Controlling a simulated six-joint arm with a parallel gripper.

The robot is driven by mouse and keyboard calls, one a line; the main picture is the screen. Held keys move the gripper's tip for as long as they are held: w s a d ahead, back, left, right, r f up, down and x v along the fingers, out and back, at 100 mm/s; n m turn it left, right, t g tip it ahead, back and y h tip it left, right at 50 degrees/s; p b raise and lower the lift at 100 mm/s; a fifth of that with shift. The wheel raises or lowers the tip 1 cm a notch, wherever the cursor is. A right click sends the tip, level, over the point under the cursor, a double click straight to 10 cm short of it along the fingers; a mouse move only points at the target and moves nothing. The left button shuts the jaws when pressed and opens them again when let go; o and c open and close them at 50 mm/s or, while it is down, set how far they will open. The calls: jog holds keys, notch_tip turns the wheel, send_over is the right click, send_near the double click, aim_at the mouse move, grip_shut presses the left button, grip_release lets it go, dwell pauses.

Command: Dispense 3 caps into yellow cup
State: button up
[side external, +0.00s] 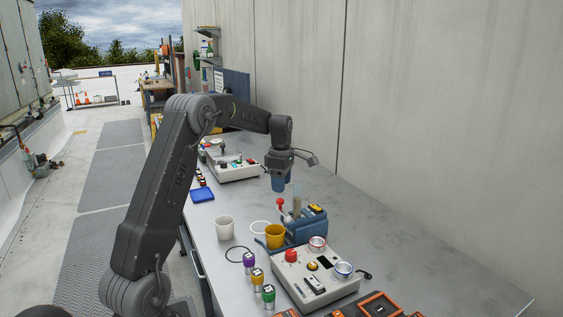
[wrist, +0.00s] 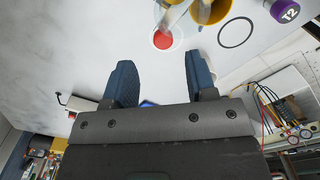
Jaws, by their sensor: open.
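The yellow cup (side external: 275,237) stands on the bench at the spout side of a blue dispenser (side external: 308,230). It also shows at the top edge of the wrist view (wrist: 213,10), partly cut off. The dispenser has a red knob (side external: 281,202) and a clear upright tube (side external: 297,203); the tube's contents are too small to tell. The red knob also shows in the wrist view (wrist: 162,41), just beyond my fingertips. My gripper (side external: 280,188) is open and empty, above the dispenser near the red knob. I cannot tell whether any caps are in the cup.
A white cup (side external: 225,228) stands left of the yellow cup. A dark ring (side external: 240,255) lies in front. Purple (side external: 249,262), yellow (side external: 257,276) and green (side external: 269,296) cylinders stand near the front edge. A control box (side external: 317,279) lies right of them. Bench right of the dispenser is clear.

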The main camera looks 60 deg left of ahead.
aim_at(280, 199)
notch_tip(280, 199, up, 8)
jog(key=shift+r, duration=0.2)
dwell(0.7)
jog(key=f, duration=1.4)
jog(key=shift+s, duration=0.2)
jog(key=shift+c, duration=0.2)
jog(key=shift+r, duration=0.1)
grip_shut()
